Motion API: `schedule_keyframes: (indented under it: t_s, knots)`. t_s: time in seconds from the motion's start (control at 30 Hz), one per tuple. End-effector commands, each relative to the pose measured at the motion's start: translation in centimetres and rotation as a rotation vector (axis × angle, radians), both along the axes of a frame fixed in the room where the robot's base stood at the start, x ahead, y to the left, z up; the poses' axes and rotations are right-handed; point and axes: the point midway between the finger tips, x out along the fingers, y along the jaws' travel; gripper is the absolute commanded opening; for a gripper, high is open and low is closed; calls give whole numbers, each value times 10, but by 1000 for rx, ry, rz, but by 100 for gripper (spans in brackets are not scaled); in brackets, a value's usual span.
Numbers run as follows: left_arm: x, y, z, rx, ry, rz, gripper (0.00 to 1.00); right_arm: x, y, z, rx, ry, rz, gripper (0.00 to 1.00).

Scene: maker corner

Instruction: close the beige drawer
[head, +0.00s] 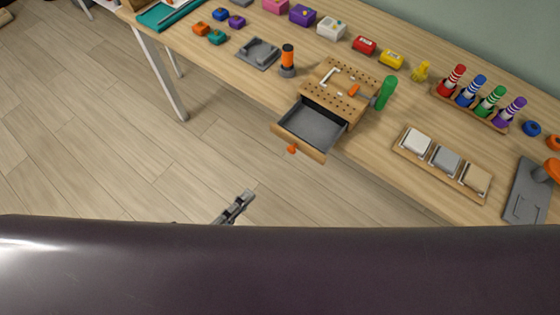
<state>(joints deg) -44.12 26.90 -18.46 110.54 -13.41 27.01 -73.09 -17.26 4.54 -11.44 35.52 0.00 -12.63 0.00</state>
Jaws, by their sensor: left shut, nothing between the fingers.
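The beige drawer (299,142) is open and sticks out of a small wooden pegboard-topped box (341,88) near the table's front edge. Its grey inside looks empty. An orange knob (292,149) sits on its front panel, which faces the lower left. My left gripper (248,195) is shut and empty, below and to the left of the drawer in the picture, over the floor and apart from the knob. Much of my left arm is hidden behind the dark curved shape across the bottom. My right gripper is not in view.
On the wooden table (225,62), an orange-and-black cylinder (288,60) stands left of the box and a green-handled thing (385,92) right of it. A wooden tray (460,179) with three blocks lies farther right. The floor before the drawer is clear.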

Motion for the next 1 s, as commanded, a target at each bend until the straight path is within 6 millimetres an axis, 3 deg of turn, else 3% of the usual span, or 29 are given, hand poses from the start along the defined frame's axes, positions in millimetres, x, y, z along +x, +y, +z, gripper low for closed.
schedule_keyframes:
  t_s: [0.17,0.7,1.0]
  knots:
    - [13,-10,4,0,-13,-2,0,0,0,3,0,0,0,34]
    - [94,-72,-2,0,-9,-1,0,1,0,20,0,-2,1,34]
    - [110,-85,-6,0,-5,-1,0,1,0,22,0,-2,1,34]
